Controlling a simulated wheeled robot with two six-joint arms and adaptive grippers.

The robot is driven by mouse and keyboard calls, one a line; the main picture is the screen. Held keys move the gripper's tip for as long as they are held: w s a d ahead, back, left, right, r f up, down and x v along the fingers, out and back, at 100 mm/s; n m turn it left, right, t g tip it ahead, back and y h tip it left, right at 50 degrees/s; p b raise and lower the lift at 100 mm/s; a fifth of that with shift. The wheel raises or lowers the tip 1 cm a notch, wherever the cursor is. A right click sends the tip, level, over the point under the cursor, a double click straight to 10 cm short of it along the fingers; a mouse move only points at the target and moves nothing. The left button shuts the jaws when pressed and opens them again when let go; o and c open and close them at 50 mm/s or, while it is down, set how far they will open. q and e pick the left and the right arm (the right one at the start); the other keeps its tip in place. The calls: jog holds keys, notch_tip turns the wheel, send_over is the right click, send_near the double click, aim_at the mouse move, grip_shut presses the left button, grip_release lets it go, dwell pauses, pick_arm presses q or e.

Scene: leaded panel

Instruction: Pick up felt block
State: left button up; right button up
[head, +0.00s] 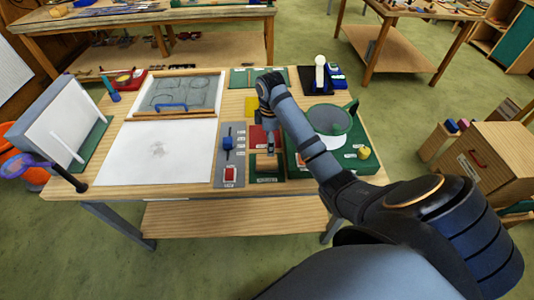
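My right arm reaches in from the right, and my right gripper (268,148) points down over a small green-edged tray (267,180) near the middle of the table. A brownish block (265,162) shows at or just below the fingertips; I cannot tell whether it is the felt block or whether the fingers touch it. The fingers are too small to show if they are open or shut. My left gripper is not in view.
A grey strip (232,127) with a blue piece (228,143) and a red piece (230,173) lies just left of the gripper. A green board with a round mesh disc (328,119) is at right. A white sheet (155,153) lies at left, below a leaded panel (175,94).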

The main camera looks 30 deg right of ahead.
aim_at(269, 159)
notch_tip(269, 159, down, 6)
jog(key=b, duration=0.5)
jog(key=shift+a+r, duration=0.1)
jog(key=shift+r, duration=0.1)
notch_tip(269, 159, down, 5)
jog(key=b, duration=0.5)
jog(key=shift+s, duration=0.15)
jog(key=shift+f, duration=0.1)
jog(key=shift+r, duration=0.2)
jog(key=c, duration=1.3)
